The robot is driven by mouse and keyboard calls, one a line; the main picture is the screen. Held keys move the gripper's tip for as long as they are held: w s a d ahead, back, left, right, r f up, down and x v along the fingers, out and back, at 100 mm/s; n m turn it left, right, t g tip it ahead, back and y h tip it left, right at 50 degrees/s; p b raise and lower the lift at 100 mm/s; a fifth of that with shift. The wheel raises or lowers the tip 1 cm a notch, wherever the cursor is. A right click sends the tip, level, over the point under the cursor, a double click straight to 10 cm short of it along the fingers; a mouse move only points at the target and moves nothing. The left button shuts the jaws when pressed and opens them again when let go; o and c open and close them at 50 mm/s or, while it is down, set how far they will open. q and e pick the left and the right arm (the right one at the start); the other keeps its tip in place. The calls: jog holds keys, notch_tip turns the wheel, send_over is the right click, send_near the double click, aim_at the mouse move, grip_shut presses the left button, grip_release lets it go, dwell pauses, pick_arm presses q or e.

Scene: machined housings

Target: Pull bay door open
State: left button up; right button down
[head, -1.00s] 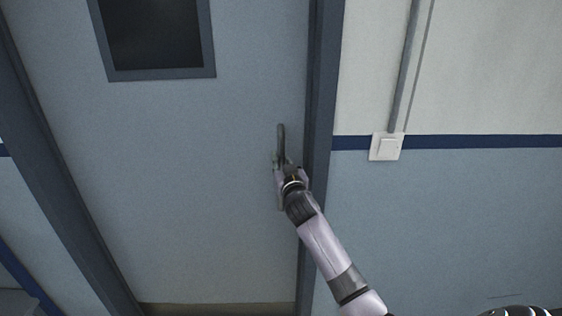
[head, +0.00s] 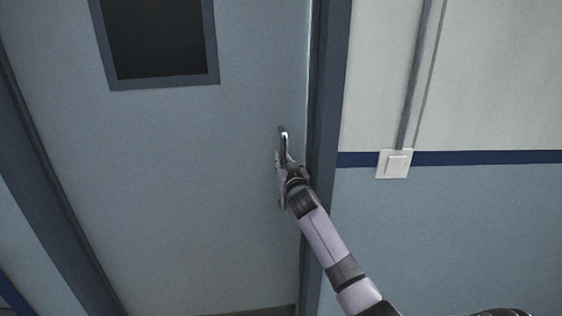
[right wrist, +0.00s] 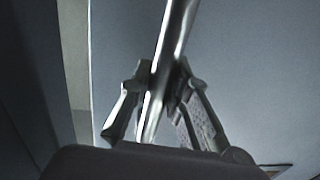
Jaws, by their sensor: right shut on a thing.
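The blue-grey bay door (head: 190,170) fills the left half of the head view, with a dark window high on it. A thin bright line shows along its right edge by the frame, so it looks slightly ajar. A metal pull handle (head: 283,138) stands upright near that edge. My right gripper (head: 284,168) is shut on the handle; the right wrist view shows its fingers (right wrist: 160,100) on either side of the shiny bar (right wrist: 175,35). The fingers and wrist hide the lower part of the handle in the head view. My left gripper is out of view.
The dark blue door frame (head: 329,110) runs just right of the handle, close to my right arm. A white switch (head: 394,164) with a conduit above it is on the wall to the right. Another frame post (head: 45,175) stands at the left.

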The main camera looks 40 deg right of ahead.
jog(key=c, duration=1.9)
grip_release()
jog(key=shift+r, duration=0.15)
jog(key=o, duration=0.4)
jog(key=shift+w+d+f, duration=0.15)
jog(key=shift+w+f, duration=0.05)
jog(key=shift+v, duration=6.15)
jog(key=shift+r, duration=0.1)
